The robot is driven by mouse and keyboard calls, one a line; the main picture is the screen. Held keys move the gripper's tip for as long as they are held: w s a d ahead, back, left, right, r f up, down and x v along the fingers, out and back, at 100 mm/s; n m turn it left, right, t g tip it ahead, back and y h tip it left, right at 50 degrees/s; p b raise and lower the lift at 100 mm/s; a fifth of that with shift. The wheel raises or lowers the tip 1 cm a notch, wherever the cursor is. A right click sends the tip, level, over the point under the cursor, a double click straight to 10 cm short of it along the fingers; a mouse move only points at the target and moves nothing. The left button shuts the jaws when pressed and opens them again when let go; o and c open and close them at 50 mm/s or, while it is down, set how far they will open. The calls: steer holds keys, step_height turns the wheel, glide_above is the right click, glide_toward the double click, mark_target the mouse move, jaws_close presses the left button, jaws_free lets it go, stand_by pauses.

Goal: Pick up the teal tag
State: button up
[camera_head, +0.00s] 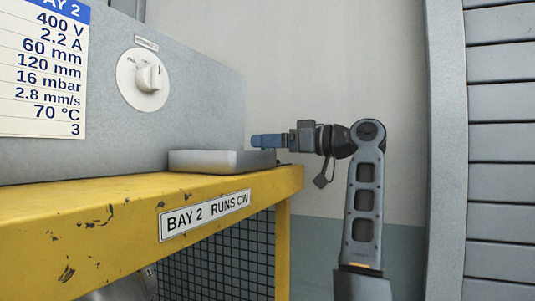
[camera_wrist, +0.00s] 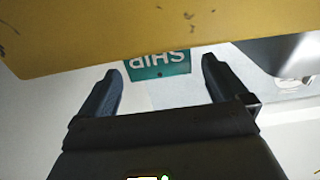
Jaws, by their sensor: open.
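The teal tag (camera_wrist: 158,64) shows in the wrist view, with white letters that read "SHIP" upside down. The yellow bench edge cuts off its upper part. It appears between the two dark blue fingers of my gripper (camera_wrist: 161,70), which are spread apart with nothing held. I cannot tell how far the tag is from the fingertips or what it rests on. In the head view my gripper (camera_head: 254,141) points left, just above the right end of a grey slab on the bench. The tag does not show in the head view.
The yellow bench (camera_head: 120,205) fills the left, and its edge (camera_wrist: 130,40) crosses the top of the wrist view. The grey slab (camera_head: 215,162) lies on it before a grey cabinet with a knob (camera_head: 143,79). Black mesh (camera_head: 225,262) is below. Right of the bench is open.

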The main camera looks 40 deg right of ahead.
steer(key=shift+p+x, duration=0.3)
steer(key=shift+x, duration=1.3)
steer(key=c, duration=1.1)
steer(key=shift+o, duration=0.2)
